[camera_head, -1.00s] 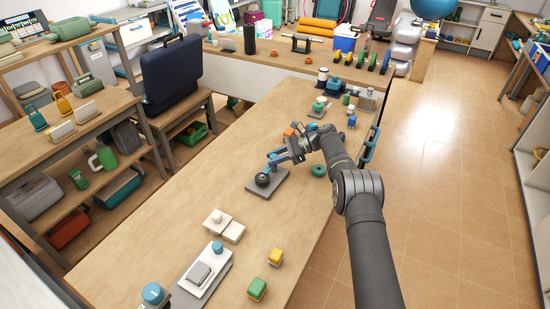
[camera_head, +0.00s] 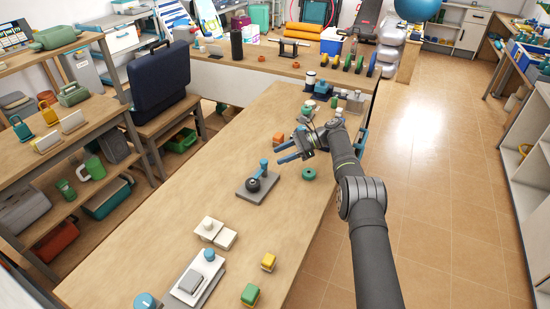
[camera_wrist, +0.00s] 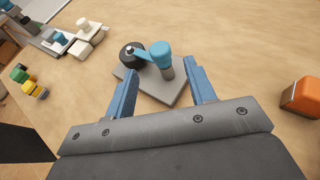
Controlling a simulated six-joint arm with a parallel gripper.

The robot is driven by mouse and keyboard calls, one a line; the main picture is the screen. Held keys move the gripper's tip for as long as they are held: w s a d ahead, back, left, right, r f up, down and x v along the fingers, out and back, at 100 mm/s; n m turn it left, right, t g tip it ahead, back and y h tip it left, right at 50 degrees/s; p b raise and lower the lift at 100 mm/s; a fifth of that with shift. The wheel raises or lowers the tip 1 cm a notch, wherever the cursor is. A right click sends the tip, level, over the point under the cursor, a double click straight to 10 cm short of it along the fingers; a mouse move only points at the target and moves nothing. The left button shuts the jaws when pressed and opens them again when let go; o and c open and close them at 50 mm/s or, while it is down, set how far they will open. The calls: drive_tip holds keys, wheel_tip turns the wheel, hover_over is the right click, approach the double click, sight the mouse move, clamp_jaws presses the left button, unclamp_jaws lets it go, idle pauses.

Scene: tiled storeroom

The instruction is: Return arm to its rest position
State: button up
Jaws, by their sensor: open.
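My gripper (camera_head: 284,152) is above the long wooden table (camera_head: 190,190), its blue fingers apart with nothing between them. The nearest thing is a grey plate (camera_head: 262,190) bearing a black wheel (camera_head: 252,184) and a blue-topped crank post (camera_head: 263,166). In the head view the gripper is up and to the right of this device, apart from it. In the wrist view the fingers (camera_wrist: 160,92) frame the plate (camera_wrist: 155,90), with the blue crank (camera_wrist: 157,54) beyond. My arm reaches in from the lower right.
An orange block (camera_head: 278,138) and a green ring (camera_head: 309,174) lie near the gripper. White blocks (camera_head: 216,232), a yellow block (camera_head: 268,262) and a green block (camera_head: 250,295) are nearer the front. Several small items crowd the table's far end. Tiled floor on the right is clear.

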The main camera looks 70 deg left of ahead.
sight(265, 161)
idle(0.3)
drive_tip(key=x, duration=0.7)
drive_tip(key=shift+s+f, duration=0.15)
drive_tip(key=shift+s, duration=0.05)
drive_tip(key=shift+m+y, duration=0.3)
idle(0.4)
drive_tip(key=shift+w+h, duration=0.15)
drive_tip(key=shift+h, duration=0.25)
drive_tip(key=v, duration=0.8)
drive_tip(key=x, duration=0.8)
drive_tip(key=shift+d, duration=0.1)
drive_tip(key=shift+y, duration=0.3)
